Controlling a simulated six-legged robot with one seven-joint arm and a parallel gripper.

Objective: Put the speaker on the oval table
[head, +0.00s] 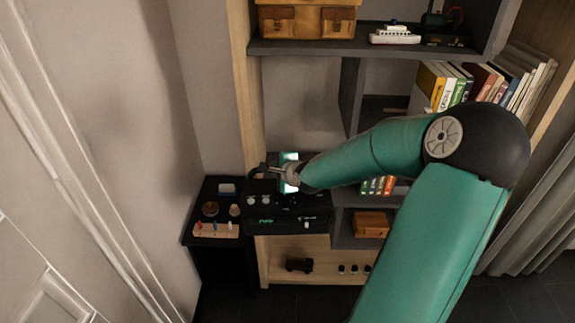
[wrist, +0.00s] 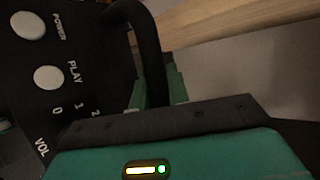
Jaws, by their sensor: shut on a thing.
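The speaker (head: 290,219) is a black box with round pale knobs and a green display, in front of the shelf in the head view. Its front, lettered POWER, PLAY and VOL, and its curved black handle fill the left of the wrist view (wrist: 88,60). My gripper (head: 283,174) is at the top of the speaker. In the wrist view its green fingers (wrist: 157,92) are closed around the handle. I cannot tell whether the speaker rests on something or hangs free. No oval table can be made out in either view.
A dark stand (head: 203,238) left of the speaker holds small items, among them a wooden strip with coloured pegs (head: 216,229). The shelf (head: 300,47) behind holds books (head: 440,88), a toy ship (head: 395,34) and boxes. A pale wall closes the left side.

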